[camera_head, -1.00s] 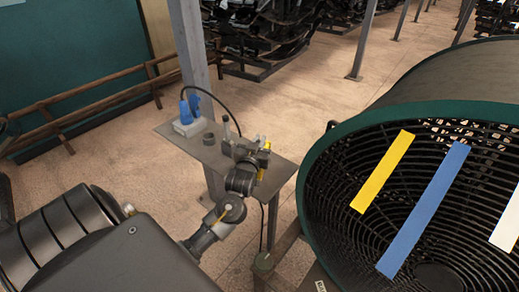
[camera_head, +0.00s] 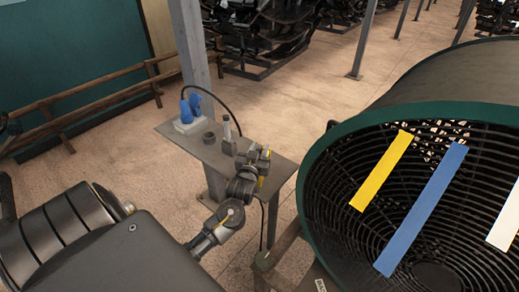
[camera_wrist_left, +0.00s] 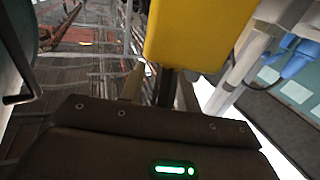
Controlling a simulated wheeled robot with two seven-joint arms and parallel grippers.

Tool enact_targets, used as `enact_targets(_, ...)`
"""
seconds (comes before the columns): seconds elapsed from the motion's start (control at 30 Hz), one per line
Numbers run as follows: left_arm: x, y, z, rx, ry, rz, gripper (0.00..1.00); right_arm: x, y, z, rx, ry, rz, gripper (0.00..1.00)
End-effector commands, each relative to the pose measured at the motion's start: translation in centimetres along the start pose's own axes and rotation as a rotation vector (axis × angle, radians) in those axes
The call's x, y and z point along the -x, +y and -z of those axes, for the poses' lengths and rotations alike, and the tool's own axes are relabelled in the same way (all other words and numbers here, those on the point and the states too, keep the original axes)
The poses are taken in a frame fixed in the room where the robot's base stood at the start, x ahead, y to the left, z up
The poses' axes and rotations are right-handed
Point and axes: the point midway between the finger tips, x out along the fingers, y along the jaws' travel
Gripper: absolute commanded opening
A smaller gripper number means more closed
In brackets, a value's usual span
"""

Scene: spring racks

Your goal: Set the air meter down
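The air meter shows in the left wrist view as a yellow block (camera_wrist_left: 195,32) with a dark stem running down between my fingers. In the head view only small yellow bits (camera_head: 264,168) of it show beside my left gripper (camera_head: 256,160). That gripper is low over the right part of a small grey metal table (camera_head: 178,138). In the left wrist view my left gripper (camera_wrist_left: 160,88) appears shut on the dark stem. Whether the meter touches the tabletop is hidden. My right gripper is not in view.
A grey upright piece (camera_head: 227,132) stands near my gripper. A post (camera_head: 190,45) rises behind the table.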

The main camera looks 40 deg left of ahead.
Motion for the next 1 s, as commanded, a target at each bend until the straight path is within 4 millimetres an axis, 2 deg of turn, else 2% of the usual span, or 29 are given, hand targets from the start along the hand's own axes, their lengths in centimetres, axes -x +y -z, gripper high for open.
enact_targets(0.17,0.0,0.0,0.4,0.000,0.001,0.000,0.32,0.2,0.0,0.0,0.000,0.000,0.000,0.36)
enact_targets(0.23,0.7,0.0,0.1,0.001,0.000,0.000,0.32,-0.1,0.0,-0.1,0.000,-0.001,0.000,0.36)
enact_targets(0.7,9.8,0.0,0.0,0.002,-0.001,0.000,0.32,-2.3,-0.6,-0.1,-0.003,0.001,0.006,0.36)
enact_targets(0.83,11.2,0.0,0.1,0.001,0.000,0.001,0.32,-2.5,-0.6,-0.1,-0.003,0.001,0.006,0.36)
enact_targets(1.0,12.0,0.0,0.2,0.000,0.000,0.001,0.32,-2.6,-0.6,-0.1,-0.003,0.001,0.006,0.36)
